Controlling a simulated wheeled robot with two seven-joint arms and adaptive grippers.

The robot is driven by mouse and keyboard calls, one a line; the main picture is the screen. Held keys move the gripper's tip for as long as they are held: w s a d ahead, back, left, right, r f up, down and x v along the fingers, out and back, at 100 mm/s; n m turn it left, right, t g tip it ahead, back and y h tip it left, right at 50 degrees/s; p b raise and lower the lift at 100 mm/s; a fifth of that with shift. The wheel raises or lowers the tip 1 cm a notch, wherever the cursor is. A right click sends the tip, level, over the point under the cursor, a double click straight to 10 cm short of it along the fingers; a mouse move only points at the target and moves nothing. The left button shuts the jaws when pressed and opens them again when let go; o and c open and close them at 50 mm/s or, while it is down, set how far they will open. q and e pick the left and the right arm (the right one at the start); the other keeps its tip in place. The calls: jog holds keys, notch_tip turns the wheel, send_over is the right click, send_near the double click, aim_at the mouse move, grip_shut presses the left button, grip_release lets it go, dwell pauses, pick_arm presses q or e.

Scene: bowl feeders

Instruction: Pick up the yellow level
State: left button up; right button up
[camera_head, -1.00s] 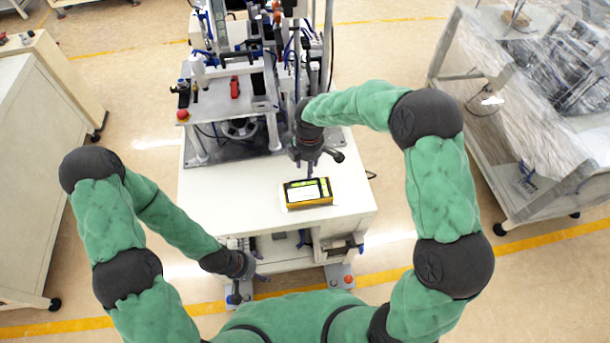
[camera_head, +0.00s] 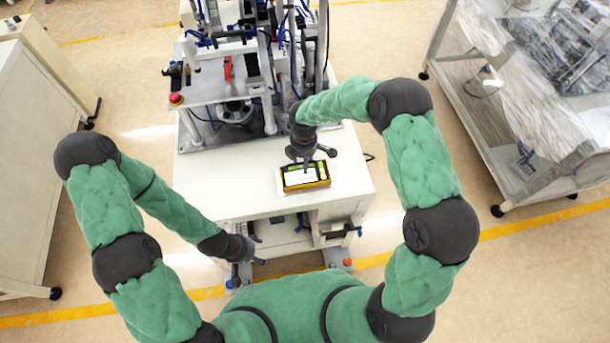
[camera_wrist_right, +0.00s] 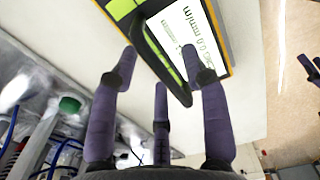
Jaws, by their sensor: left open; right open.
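The yellow level (camera_head: 306,185) lies on the white table (camera_head: 225,185), near its right front. It has a yellow body, a black and green top and a white printed face. It also shows in the right wrist view (camera_wrist_right: 187,42), partly cut off at the top. My right gripper (camera_head: 313,162) is open at the level's back edge, and its fingers overlap the level in the picture. In the right wrist view its spread fingers (camera_wrist_right: 160,60) are empty; whether they touch the level I cannot tell. My left gripper (camera_head: 256,250) is open and empty, low beside the table's front.
A machine with posts and tubes (camera_head: 265,50) stands on the back of the table. A raised platform (camera_head: 205,82) carries a red part (camera_head: 228,68). A plastic-wrapped cart (camera_head: 520,110) stands at right and a white cabinet (camera_head: 25,150) at left. The table around the level is clear.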

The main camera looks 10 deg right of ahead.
jog(key=shift+f, duration=0.4)
jog(key=shift+r, duration=0.1)
grip_shut()
